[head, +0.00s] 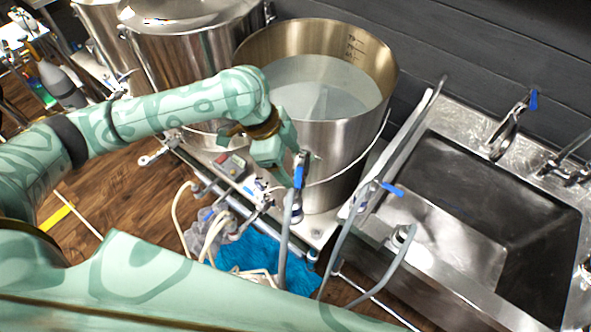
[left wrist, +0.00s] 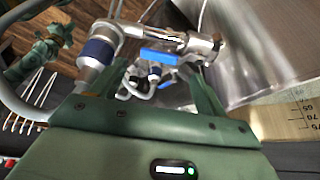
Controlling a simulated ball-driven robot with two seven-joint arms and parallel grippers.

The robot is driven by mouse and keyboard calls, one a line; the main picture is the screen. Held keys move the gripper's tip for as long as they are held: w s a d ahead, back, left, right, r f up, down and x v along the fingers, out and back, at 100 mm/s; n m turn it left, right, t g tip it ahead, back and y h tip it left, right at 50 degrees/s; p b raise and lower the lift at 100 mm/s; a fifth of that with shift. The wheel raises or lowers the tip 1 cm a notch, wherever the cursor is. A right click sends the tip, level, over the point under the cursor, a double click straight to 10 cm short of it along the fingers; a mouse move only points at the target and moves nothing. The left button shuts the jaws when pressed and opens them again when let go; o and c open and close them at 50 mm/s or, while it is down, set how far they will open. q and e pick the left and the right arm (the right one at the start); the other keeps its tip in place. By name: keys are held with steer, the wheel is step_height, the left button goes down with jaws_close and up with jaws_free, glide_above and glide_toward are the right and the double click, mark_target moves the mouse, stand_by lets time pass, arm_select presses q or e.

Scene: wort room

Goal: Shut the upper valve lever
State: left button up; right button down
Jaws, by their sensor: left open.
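A valve with a blue lever (head: 298,175) sits on the front of the large steel kettle (head: 342,150), close to my left gripper (head: 290,168). In the left wrist view the blue lever (left wrist: 158,57) lies across the steel valve body (left wrist: 150,36), beyond and between the fingertips of my left gripper (left wrist: 148,72). The fingers are apart with nothing held between them. I cannot tell whether they touch the lever. Another blue-handled valve (head: 391,188) is further right, by the sink. My right gripper is not in view.
Hoses (head: 283,250) hang below the valve. A steel sink (head: 480,215) is at the right, with a blue-handled tap (head: 515,120). More steel kettles (head: 185,60) stand at the back left. A blue cloth or bag (head: 250,258) lies below. The wooden floor (head: 125,190) shows at the left.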

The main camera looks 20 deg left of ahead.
mark_target(299, 176)
arm_select(q)
steer(key=shift+b+x, duration=0.3)
steer(key=shift+x, duration=1.5)
steer(key=shift+c, duration=0.3)
